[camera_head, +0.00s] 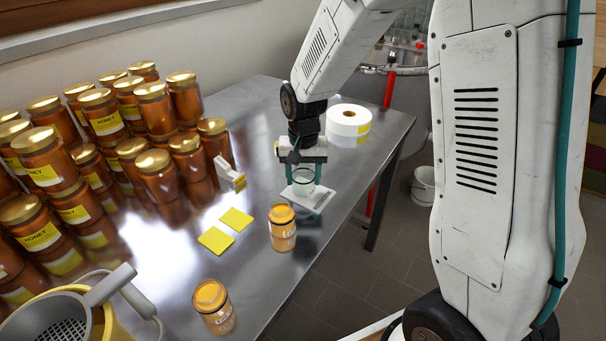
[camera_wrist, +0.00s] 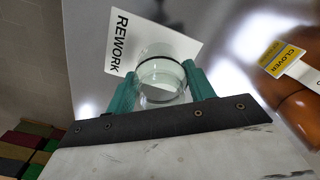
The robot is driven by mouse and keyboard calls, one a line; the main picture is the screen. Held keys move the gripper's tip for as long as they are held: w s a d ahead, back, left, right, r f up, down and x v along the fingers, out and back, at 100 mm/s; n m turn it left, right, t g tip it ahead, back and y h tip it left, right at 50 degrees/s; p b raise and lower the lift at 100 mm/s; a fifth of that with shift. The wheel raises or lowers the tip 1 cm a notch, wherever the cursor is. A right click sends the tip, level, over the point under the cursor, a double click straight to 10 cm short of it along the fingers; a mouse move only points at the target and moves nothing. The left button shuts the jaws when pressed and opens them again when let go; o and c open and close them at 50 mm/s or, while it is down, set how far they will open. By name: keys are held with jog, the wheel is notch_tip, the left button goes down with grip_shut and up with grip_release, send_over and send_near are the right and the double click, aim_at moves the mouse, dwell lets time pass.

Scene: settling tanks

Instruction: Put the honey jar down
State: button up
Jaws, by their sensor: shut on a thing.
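My gripper (camera_head: 304,172) has teal fingers shut on a clear glass jar (camera_head: 303,188), which looks empty and lidless. The jar is upright over a white card (camera_head: 322,200) near the table's right edge. In the wrist view the jar (camera_wrist: 161,72) sits between the two fingers, and the card (camera_wrist: 119,39) reads REWORK. The jar's base overlaps the card; I cannot tell whether it touches it.
Several gold-lidded honey jars (camera_head: 103,113) crowd the left. A label roll (camera_head: 347,118) stands behind my gripper. A sieve (camera_head: 68,327) is front left.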

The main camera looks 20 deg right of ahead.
aim_at(304, 168)
jog(key=o, duration=1.2)
jog(key=shift+r, duration=0.1)
notch_tip(304, 168, up, 11)
jog(key=shift+r, duration=0.2)
jog(key=s+d+r+n, duration=0.2)
jog(key=s+r, duration=0.6)
jog(key=s, duration=1)
jog(key=s+n, duration=0.1)
jog(key=s, duration=0.4)
jog(key=s+d+n+t, duration=0.1)
jog(key=s, duration=0.4)
jog(key=shift+f, duration=0.25)
